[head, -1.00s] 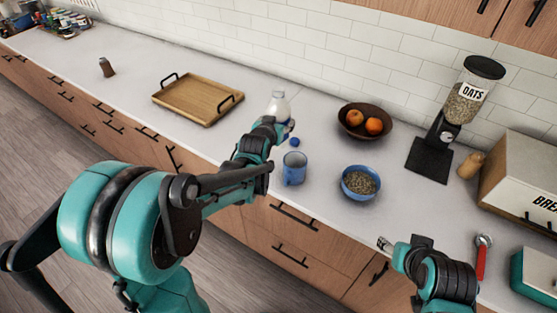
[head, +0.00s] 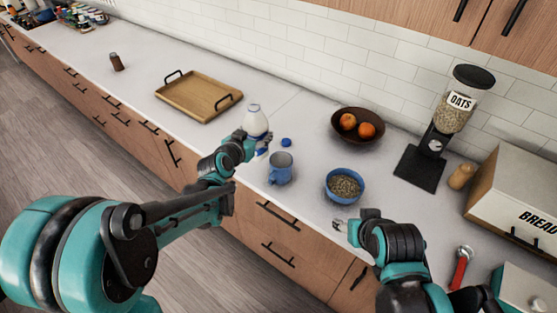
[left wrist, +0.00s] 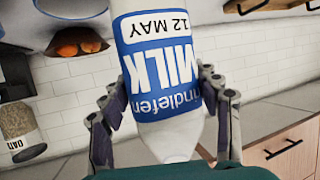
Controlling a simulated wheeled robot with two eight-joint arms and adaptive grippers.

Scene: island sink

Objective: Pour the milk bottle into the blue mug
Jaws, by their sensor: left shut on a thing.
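The milk bottle (head: 255,122) is white with a blue label and stands upright above or on the counter behind the blue mug; I cannot tell if its base touches. My left gripper (head: 256,143) is shut on the bottle. In the left wrist view the bottle (left wrist: 160,80) fills the middle between the two fingers (left wrist: 168,108). The blue mug (head: 280,170) stands upright on the counter, in front and to the right of the bottle. Its inside is partly visible. My right gripper (head: 342,228) is near the counter's front edge, apart from everything; its jaws are too small to judge.
A blue bowl of grain (head: 345,187) sits right of the mug. A small blue cap (head: 286,142) lies behind the mug. A fruit bowl (head: 358,127), oats dispenser (head: 446,125) and bread box (head: 520,205) stand farther right. A wooden tray (head: 198,97) lies left.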

